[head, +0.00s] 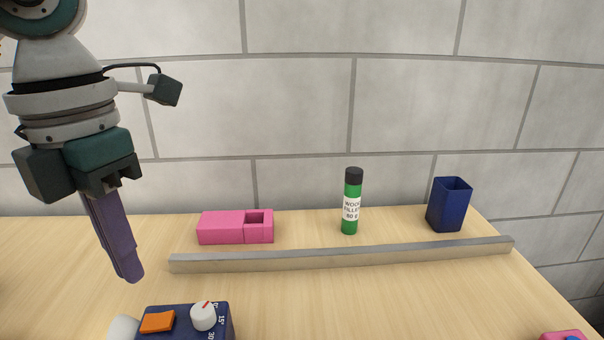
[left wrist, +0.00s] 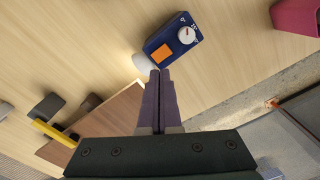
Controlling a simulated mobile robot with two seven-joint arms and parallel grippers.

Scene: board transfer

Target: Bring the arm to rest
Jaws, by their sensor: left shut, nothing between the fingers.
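My left gripper (head: 130,279) hangs down at the left of the head view, above the wooden table (head: 300,300). Its purple fingers are shut with nothing between them. In the left wrist view the closed fingers (left wrist: 160,75) point toward a dark blue box (left wrist: 172,42) with an orange switch and a white dial. The fingertips appear apart from that box, close to its white round end. The same blue box (head: 185,322) shows at the bottom of the head view, partly cut off. My right gripper is not in view.
A grey bar (head: 340,258) lies across the table. Behind it stand a pink block (head: 222,227), a green wood filler tube (head: 351,205) and a blue open cup (head: 449,205), near the wall. A brown board (left wrist: 108,118) and a yellow-handled item (left wrist: 53,132) show in the left wrist view.

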